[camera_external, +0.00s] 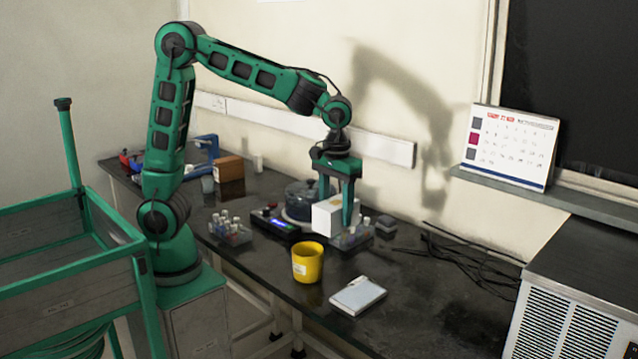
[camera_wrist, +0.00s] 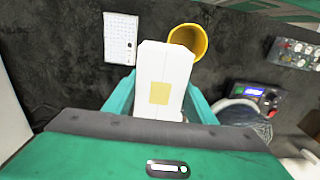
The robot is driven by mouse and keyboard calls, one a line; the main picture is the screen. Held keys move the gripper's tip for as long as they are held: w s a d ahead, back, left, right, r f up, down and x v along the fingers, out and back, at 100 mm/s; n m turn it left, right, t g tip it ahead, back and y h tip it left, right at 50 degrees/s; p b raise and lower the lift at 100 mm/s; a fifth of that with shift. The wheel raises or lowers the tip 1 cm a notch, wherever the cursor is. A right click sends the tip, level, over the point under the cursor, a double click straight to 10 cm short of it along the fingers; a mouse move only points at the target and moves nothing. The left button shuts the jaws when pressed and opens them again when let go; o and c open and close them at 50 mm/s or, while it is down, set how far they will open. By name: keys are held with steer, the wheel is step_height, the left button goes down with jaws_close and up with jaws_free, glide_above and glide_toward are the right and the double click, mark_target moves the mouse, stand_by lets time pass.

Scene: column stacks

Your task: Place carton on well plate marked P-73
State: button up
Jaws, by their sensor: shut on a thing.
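The carton is a white box (camera_external: 328,218) with a yellowish square label, seen in the wrist view (camera_wrist: 164,68). My gripper (camera_external: 338,208) is shut on it, with one green finger on each side in the wrist view (camera_wrist: 160,100). The carton is held over the black bench, near a vial rack and the device with a blue display. The well plate (camera_external: 357,296) is a flat white block lying on the bench toward the front. It also shows in the wrist view (camera_wrist: 120,38), apart from the carton. Its marking is too small to read.
A yellow cup (camera_external: 307,262) stands on the bench left of the well plate. Vial racks (camera_external: 230,231), a device with a blue display (camera_external: 282,224) and a dark lidded pot (camera_external: 300,198) crowd the middle. Black cables (camera_external: 470,255) lie at right. The bench right of the plate is mostly clear.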

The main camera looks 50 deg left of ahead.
steer(key=shift+s+d+f, duration=0.1)
steer(key=shift+d+f, duration=0.05)
steer(key=shift+f, duration=0.75)
glide_above(360, 292)
step_height(360, 292, down, 7)
steer(key=shift+r, duration=0.1)
steer(key=shift+f, duration=2.05)
steer(key=shift+f, duration=0.1)
steer(key=o, duration=1.1)
